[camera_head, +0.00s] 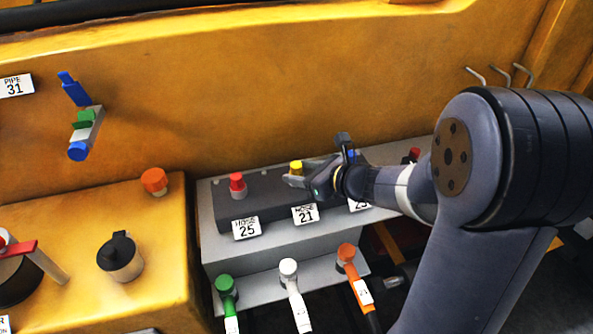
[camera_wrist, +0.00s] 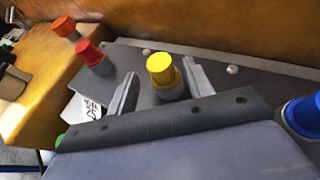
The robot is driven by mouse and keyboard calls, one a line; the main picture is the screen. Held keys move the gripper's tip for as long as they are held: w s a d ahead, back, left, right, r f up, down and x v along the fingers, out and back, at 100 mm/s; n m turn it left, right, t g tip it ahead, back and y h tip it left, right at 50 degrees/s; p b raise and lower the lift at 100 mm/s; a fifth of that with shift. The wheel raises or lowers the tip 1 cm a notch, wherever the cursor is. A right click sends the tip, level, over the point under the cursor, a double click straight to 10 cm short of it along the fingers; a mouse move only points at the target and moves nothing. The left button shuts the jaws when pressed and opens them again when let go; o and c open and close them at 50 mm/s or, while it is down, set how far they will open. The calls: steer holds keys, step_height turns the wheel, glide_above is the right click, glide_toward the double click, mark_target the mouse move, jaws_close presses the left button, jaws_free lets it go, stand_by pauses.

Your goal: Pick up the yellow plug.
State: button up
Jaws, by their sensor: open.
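The yellow plug (camera_head: 296,167) stands upright in a grey socket on the dark block, above the label HOSE 21. It also shows in the wrist view (camera_wrist: 160,68), with its grey collar below it. My gripper (camera_head: 303,182) is at the plug, coming from the right. In the wrist view my gripper (camera_wrist: 159,76) is open, with one finger on each side of the plug. The plug looks nearer the right finger. I cannot tell whether either finger touches it. In the head view my gripper hides the plug's lower part.
A red plug (camera_head: 237,182) stands to the left, above HOSE 25. A blue plug (camera_wrist: 303,114) is close on the right. An orange knob (camera_head: 154,180) sits on the yellow casting. Green, white and orange hose ends (camera_head: 346,252) line the lower shelf. The yellow wall (camera_head: 250,90) rises behind.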

steer(key=x, duration=0.4)
steer(key=shift+w+r, duration=0.2)
steer(key=shift+c, duration=0.2)
steer(key=c, duration=1)
steer(key=shift+s, duration=0.1)
